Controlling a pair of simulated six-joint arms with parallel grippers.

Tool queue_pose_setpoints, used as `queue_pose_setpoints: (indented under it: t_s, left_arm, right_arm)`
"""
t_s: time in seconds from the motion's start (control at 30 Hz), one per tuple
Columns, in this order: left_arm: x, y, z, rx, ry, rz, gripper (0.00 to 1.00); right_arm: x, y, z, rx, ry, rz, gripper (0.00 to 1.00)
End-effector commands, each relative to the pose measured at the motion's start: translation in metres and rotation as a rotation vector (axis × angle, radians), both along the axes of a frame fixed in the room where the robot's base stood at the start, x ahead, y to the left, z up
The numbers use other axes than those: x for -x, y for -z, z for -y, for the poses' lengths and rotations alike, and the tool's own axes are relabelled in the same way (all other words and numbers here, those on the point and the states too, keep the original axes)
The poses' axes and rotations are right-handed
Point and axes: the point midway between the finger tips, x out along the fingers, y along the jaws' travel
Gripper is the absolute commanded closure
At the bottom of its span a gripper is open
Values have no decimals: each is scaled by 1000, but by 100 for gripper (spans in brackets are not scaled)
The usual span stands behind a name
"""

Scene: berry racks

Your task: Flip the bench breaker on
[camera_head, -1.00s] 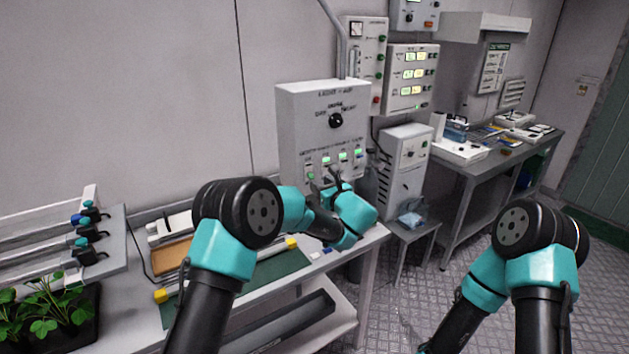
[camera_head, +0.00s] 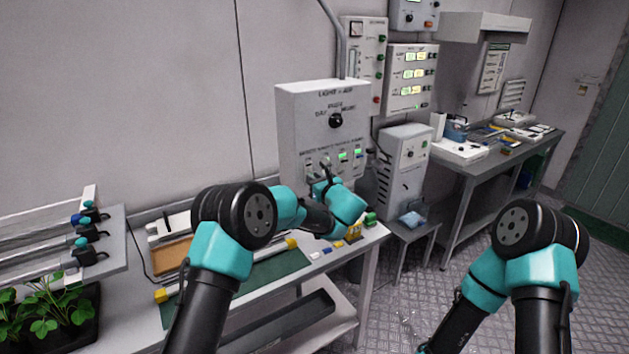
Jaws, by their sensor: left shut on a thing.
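The grey breaker panel (camera_head: 300,125) stands at the back of the bench, against the wall. It has a black round knob (camera_head: 336,121) and a row of small switches below, with green lamps (camera_head: 343,156) lit at the right of the row. My left gripper (camera_head: 322,168) is at the left part of that row, shut on a small breaker switch. The gripper hides the switch, so its position and label cannot be read. My right arm (camera_head: 510,260) reaches down at the right, its gripper out of the picture.
Small yellow and green blocks (camera_head: 354,234) lie on the bench below my left wrist. Potted plants (camera_head: 50,305) and a valve rack (camera_head: 85,235) are at the left. A grey cabinet unit (camera_head: 405,165) stands right of the panel.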

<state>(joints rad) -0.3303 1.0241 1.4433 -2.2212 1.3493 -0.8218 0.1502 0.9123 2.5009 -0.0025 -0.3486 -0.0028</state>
Motion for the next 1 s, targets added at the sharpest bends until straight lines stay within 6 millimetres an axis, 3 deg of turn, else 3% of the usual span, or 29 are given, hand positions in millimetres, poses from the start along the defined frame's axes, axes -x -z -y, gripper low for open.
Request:
queue_pose_setpoints:
  t_s: [0.13,0.57,1.0]
  left_arm:
    - [0,0,0,0,0,0,100]
    - [1,-3,1,32,0,-41,100]
    - [1,-15,1,183,0,-253,100]
  right_arm:
    - [0,0,0,0,0,0,55]
    - [0,0,0,0,0,0,55]
    - [0,0,0,0,0,0,55]
